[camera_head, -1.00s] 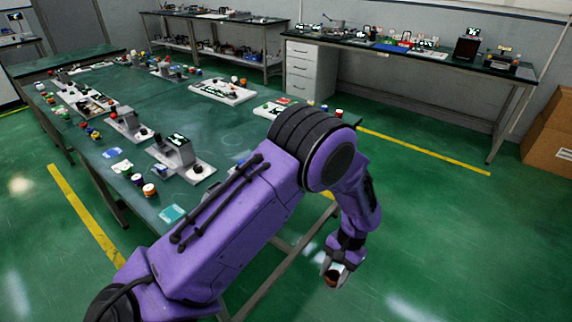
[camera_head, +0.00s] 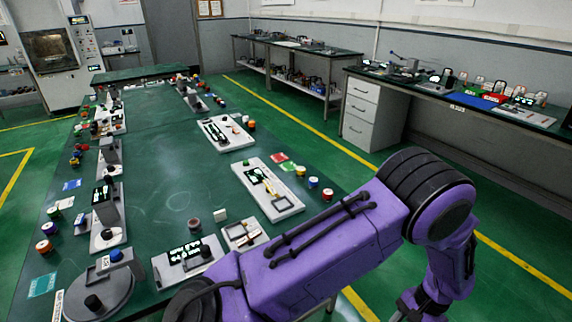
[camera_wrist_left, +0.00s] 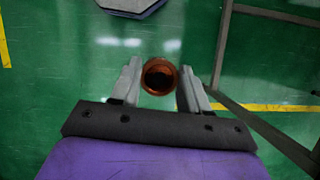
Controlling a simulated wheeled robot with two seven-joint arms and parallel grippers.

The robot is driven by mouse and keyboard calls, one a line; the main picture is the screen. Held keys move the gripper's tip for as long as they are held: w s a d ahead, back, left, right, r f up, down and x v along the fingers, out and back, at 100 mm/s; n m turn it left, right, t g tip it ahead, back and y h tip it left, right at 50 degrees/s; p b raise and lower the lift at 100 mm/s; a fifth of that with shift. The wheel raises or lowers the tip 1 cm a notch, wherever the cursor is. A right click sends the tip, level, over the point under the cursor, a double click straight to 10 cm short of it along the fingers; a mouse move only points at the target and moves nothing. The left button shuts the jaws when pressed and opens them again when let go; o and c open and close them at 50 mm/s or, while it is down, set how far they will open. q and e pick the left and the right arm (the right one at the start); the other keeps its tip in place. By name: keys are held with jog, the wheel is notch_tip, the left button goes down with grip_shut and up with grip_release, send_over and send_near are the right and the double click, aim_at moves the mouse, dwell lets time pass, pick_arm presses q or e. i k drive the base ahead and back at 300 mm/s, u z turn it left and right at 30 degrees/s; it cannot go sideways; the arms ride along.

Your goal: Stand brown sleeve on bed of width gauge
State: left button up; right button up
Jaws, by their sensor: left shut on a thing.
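The brown sleeve (camera_wrist_left: 159,76) is a short, hollow, orange-brown cylinder with a dark bore, seen end-on in the left wrist view. My left gripper (camera_wrist_left: 158,83) is shut on it, with one grey finger on each side, over the green floor. In the head view my purple left arm reaches across the front right, and its hand is cut off at the bottom edge; the sleeve does not show there. A flat grey instrument (camera_head: 278,205) with a dark display and yellowish parts, on the green table, may be the width gauge; I cannot tell surely. My right gripper is not in view.
The green table (camera_head: 160,150) carries several instruments: a similar grey one (camera_head: 214,137) farther back, a display unit (camera_head: 165,272) and a round-based device (camera_head: 115,295) in front. A dark brownish cylinder (camera_head: 194,225) stands between. Coloured pieces line the edges; the table's middle is clear.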

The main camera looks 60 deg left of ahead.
aim_at(170, 275)
jog(key=i, duration=0.6)
jog(key=u, duration=2.8)
